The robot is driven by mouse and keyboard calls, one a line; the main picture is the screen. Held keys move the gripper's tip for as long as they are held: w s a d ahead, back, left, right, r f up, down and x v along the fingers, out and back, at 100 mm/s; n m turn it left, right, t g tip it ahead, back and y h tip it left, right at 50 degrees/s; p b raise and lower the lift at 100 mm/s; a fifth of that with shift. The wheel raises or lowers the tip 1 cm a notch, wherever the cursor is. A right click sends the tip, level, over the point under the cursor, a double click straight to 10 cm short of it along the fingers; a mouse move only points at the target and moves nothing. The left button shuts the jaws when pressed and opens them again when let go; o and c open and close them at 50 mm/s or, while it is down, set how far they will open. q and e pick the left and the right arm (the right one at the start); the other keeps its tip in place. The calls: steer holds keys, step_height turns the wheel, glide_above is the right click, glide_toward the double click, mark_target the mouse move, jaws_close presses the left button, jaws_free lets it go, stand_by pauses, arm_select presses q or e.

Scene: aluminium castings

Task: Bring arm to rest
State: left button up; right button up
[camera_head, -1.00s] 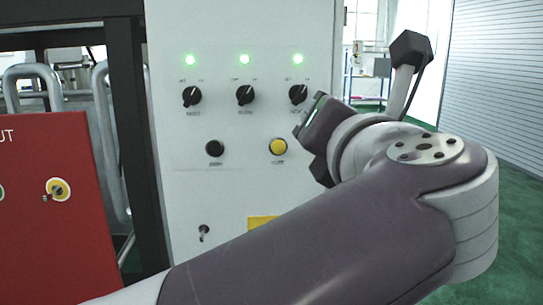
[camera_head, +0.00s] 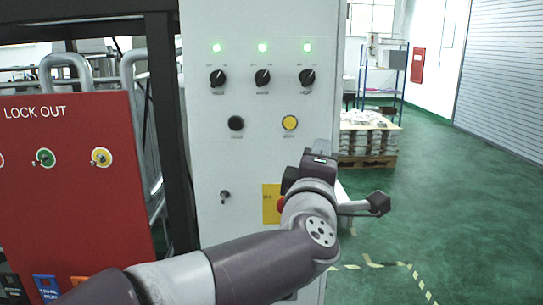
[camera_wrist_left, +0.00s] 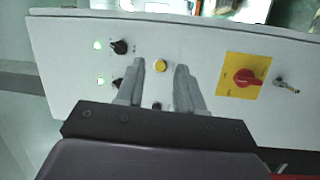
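My left arm reaches in from the lower left in the head view, in front of a grey control panel (camera_head: 205,150). My left gripper is mostly hidden behind its own wrist there. In the left wrist view the two grey fingers of my left gripper (camera_wrist_left: 160,68) stand apart with nothing held between them. The yellow button (camera_head: 290,123) shows between and beyond the fingertips. I cannot tell the distance from fingers to panel. My right gripper is in neither view.
The panel has three green lights, three black knobs (camera_head: 263,77), a black button (camera_head: 236,123) and a red switch (camera_wrist_left: 247,78) on a yellow plate. A red lock-out board (camera_head: 70,210) stands left. Behind right are a loaded pallet (camera_head: 368,160) and open green floor (camera_head: 440,180).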

arm_select(q)
steer(key=a+f+m+g, duration=0.4)
steer(key=a+f+m, duration=0.15)
steer(key=f, duration=0.65)
steer(key=a+f+m+g, duration=0.4)
steer(key=a+f, duration=0.2)
steer(key=f, duration=0.7)
steer(key=s+a+f+m+g+y, duration=0.2)
steer(key=s+a+f+g, duration=0.2)
steer(key=s+a+f, duration=0.3)
steer(key=s+a+f+m+g+y, duration=0.2)
steer(key=s+a+f+g, duration=0.3)
steer(key=s, duration=0.7)
step_height(320, 180, down, 5)
steer(key=a, duration=0.2)
steer(key=shift+s+a+g, duration=0.3)
steer(key=shift+s+a, duration=0.05)
steer(key=shift+a, duration=0.05)
steer(key=shift+r+m, duration=0.15)
steer(key=shift+m, duration=0.1)
